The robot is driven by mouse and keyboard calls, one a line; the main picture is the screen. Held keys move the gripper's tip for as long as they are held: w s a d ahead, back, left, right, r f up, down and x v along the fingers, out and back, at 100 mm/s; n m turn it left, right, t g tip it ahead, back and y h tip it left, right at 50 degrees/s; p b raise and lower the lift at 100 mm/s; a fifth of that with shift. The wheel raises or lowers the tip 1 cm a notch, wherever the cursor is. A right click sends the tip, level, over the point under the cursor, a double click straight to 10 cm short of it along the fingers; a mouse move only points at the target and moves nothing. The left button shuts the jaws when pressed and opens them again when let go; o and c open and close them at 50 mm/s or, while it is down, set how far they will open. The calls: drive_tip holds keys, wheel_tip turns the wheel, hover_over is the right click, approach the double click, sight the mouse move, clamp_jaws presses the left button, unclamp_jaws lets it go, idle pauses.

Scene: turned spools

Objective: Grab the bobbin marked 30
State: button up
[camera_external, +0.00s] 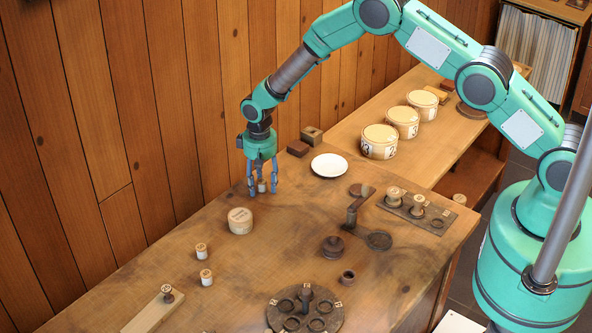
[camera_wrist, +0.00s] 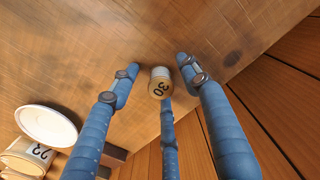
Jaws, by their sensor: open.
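The bobbin marked 30 (camera_wrist: 160,86) is a small pale wooden piece with a dark number, seen between my fingers in the wrist view. In the external view the small bobbin (camera_external: 261,186) stands on the table under my gripper, partly hidden by the fingers. My gripper (camera_external: 262,188) has blue fingers spread open, pointing down around it. In the wrist view the fingertips of my gripper (camera_wrist: 158,74) lie on either side of the bobbin, with a third finger below it. I cannot tell whether any finger touches it.
A round wooden box (camera_external: 240,221) stands just in front of my gripper, with two small bobbins (camera_external: 202,250) (camera_external: 206,277) farther forward. A white plate (camera_external: 329,165) and brown blocks (camera_external: 298,148) are to the right. A rack (camera_external: 414,212) holds more bobbins. A plank wall (camera_external: 160,110) rises behind.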

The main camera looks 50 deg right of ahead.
sight(263, 182)
idle(0.5)
drive_tip(key=c, duration=0.9)
drive_tip(key=shift+c, duration=0.2)
drive_tip(key=shift+r, duration=0.1)
drive_tip(key=shift+r, duration=0.55)
drive_tip(key=shift+s+r, duration=0.15)
drive_tip(key=shift+r, duration=0.45)
drive_tip(key=shift+s+r, duration=0.15)
drive_tip(key=shift+r, duration=0.4)
drive_tip(key=s+d, duration=0.1)
drive_tip(key=s, duration=0.4)
drive_tip(key=s+r+b, duration=0.1)
drive_tip(key=s, duration=0.4)
drive_tip(key=s+d, duration=0.1)
drive_tip(key=s, duration=0.4)
drive_tip(key=shift+s+d+r+b, duration=0.1)
drive_tip(key=shift+d+r+b, duration=0.1)
drive_tip(key=shift+d+b, duration=0.1)
